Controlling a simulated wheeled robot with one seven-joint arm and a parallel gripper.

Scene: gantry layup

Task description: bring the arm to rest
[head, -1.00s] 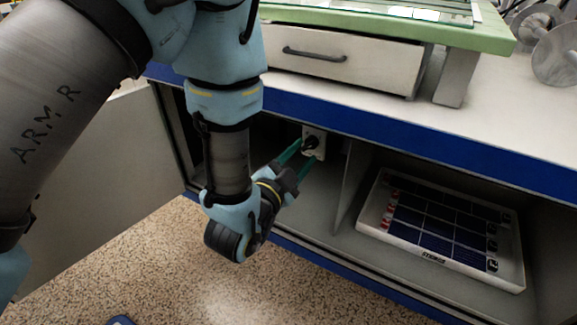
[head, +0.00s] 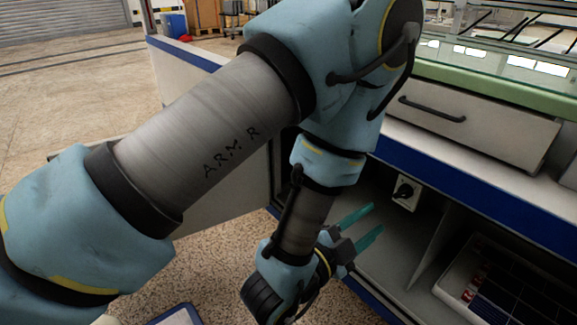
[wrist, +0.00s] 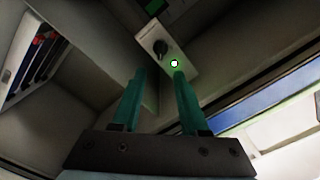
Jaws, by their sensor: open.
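My gripper (head: 376,220) is open and empty, its two green fingers pointing into the open cabinet under the bench. It hangs from my bent arm just in front of the cabinet. A white switch plate (head: 408,204) with a black rotary knob (head: 403,191) is on the cabinet's inner wall, beyond the fingertips and apart from them. In the wrist view the knob (wrist: 161,47) shows past the fingers (wrist: 160,76), with a small lit lamp (wrist: 174,63) glowing green beside it.
A white tray (head: 442,292) of dark panels lies in the right compartment, behind a divider (head: 430,246). The bench's blue edge (head: 450,176) and a closed drawer (head: 475,122) are above. An open cabinet door (head: 225,205) stands left of the gripper. Speckled floor lies below.

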